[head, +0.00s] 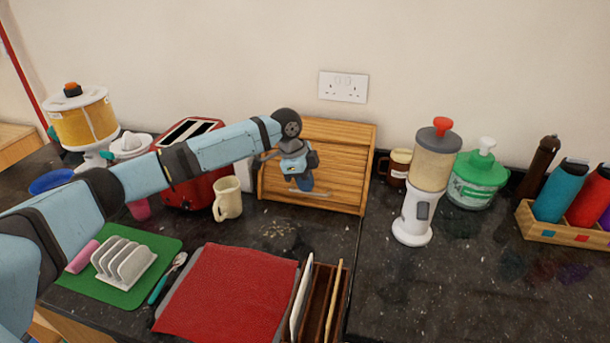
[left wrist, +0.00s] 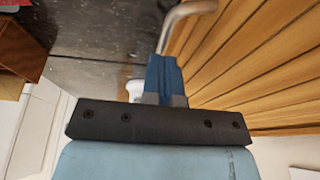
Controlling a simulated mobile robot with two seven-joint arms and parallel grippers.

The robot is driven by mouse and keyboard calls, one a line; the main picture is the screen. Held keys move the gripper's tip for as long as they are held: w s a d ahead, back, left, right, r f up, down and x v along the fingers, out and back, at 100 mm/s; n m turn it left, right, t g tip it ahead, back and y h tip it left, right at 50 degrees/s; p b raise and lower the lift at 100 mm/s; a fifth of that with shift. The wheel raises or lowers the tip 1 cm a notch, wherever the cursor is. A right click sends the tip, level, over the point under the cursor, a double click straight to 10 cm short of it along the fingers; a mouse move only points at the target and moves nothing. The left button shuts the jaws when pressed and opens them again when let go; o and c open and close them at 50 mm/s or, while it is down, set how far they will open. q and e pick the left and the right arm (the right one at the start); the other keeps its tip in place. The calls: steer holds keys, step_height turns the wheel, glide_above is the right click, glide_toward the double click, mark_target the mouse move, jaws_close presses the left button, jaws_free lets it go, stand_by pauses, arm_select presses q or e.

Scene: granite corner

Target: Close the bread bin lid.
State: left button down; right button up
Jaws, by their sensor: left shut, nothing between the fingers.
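The bread bin (head: 342,140) is a wooden box with a slatted front, standing against the back wall in the head view. Its slats (left wrist: 255,60) fill the right of the left wrist view. A metal bar handle (head: 318,194) shows low on the slatted lid, and its curved end (left wrist: 190,10) is at the top of the left wrist view. The lid's slats reach down near the base; my arm hides part of it, so I cannot tell whether a gap is left. My left gripper (head: 304,184) is shut and empty, in front of the lid beside the handle. My right gripper is out of view.
A cream mug (head: 228,198) and red toaster (head: 192,190) stand left of the bin. A brown mug (head: 397,167) and a white dispenser (head: 414,215) stand right of it. A red mat (head: 228,295) and wooden rack (head: 318,305) lie in front. Dark counter shows between.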

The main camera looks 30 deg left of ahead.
arm_select(q)
steer(key=shift+s+d+f+t+p, duration=0.1)
steer(key=shift+s+f+t+p, duration=0.15)
steer(key=shift+p, duration=0.45)
steer(key=shift+s+f+t+p, duration=0.25)
steer(key=shift+f+t+p, duration=0.2)
steer(key=shift+f+p, duration=0.15)
steer(key=shift+f, duration=0.2)
steer(key=shift+d, duration=0.1)
steer(key=d+p+v, duration=0.1)
steer(key=p+v, duration=0.3)
steer(key=v, duration=1)
